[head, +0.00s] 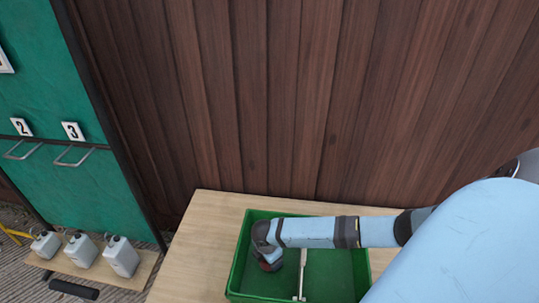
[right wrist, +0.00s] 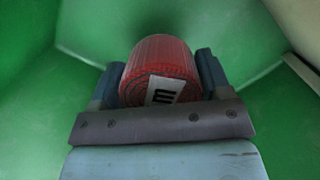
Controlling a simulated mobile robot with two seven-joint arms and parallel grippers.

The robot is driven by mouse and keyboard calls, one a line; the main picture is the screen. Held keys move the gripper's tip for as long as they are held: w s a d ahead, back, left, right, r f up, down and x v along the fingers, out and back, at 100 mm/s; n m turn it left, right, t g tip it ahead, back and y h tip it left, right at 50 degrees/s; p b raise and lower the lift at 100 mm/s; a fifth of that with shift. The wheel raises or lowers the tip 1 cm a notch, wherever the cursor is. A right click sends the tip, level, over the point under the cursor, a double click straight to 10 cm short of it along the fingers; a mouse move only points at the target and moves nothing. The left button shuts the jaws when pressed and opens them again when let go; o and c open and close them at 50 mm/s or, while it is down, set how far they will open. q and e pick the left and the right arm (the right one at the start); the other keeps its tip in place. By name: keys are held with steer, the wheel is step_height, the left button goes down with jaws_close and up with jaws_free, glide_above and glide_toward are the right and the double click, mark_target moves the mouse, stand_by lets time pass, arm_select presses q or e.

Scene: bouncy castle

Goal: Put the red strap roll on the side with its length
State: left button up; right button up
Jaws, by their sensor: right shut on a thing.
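The red strap roll (right wrist: 160,70) shows in the right wrist view, a rolled red webbing with a white label marked in black on its end. My right gripper (right wrist: 160,78) is shut on it, one finger at each side. In the head view the right arm reaches into a green crate (head: 240,262) and the right gripper (head: 268,262) is low in its left part. Only a small dark red patch shows there. The crate has a pale divider (head: 302,272) across its middle. I cannot tell whether the roll touches the crate floor. My left gripper is not in view.
The crate stands on a light wooden table (head: 190,240) against a brown plank wall (head: 270,100). At left, several white jugs (head: 122,257) stand on a low board before a green panel with number tags (head: 73,131). The crate's right part looks empty.

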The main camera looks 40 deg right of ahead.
steer(key=shift+f+b, duration=0.65)
steer(key=shift+f, duration=1.55)
steer(key=o, duration=1)
steer(key=shift+r, duration=0.1)
steer(key=r+p, duration=0.1)
steer(key=r, duration=0.3)
steer(key=a+r+p, duration=0.1)
steer(key=r, duration=0.3)
steer(key=r+p, duration=0.1)
steer(key=r, duration=0.3)
steer(key=shift+a+p, duration=0.25)
steer(key=shift+p, duration=0.05)
steer(key=shift+r, duration=0.1)
